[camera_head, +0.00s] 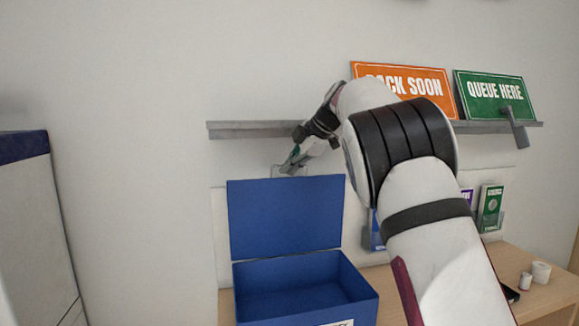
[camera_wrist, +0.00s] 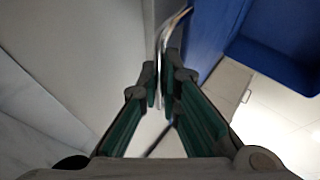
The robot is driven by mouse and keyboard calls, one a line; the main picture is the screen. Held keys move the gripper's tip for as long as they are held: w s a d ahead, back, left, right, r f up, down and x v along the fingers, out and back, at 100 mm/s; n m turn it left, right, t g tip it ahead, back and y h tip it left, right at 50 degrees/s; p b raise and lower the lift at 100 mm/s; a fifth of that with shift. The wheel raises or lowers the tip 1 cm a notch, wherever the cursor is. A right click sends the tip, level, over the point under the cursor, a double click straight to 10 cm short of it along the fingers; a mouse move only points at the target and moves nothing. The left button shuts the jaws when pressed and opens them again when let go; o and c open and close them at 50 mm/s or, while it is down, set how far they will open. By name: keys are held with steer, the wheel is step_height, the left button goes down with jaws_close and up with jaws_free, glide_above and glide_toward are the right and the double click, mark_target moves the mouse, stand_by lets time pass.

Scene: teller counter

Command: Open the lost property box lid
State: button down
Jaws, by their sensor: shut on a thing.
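The lost property box (camera_head: 355,281) is blue and stands on the wooden counter. Its lid (camera_head: 285,218) stands up, roughly upright, at the back, and the empty-looking inside shows. My gripper (camera_head: 290,166) is at the lid's top edge. In the wrist view my gripper (camera_wrist: 160,85) is shut on a curved metal handle (camera_wrist: 178,24) beside the blue lid (camera_wrist: 205,32). Part of the box interior shows at upper right in the wrist view.
A grey wall shelf (camera_head: 240,129) runs behind my arm with an orange sign (camera_head: 440,80) and a green "Queue here" sign (camera_head: 495,92). Leaflet holders (camera_head: 490,208) and small white rolls (camera_head: 541,271) are at right. A grey cabinet (camera_head: 30,220) stands at left.

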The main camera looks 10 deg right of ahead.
steer(key=shift+f, duration=0.15)
steer(key=c, duration=1.8)
jaws_free()
steer(key=v, duration=1.2)
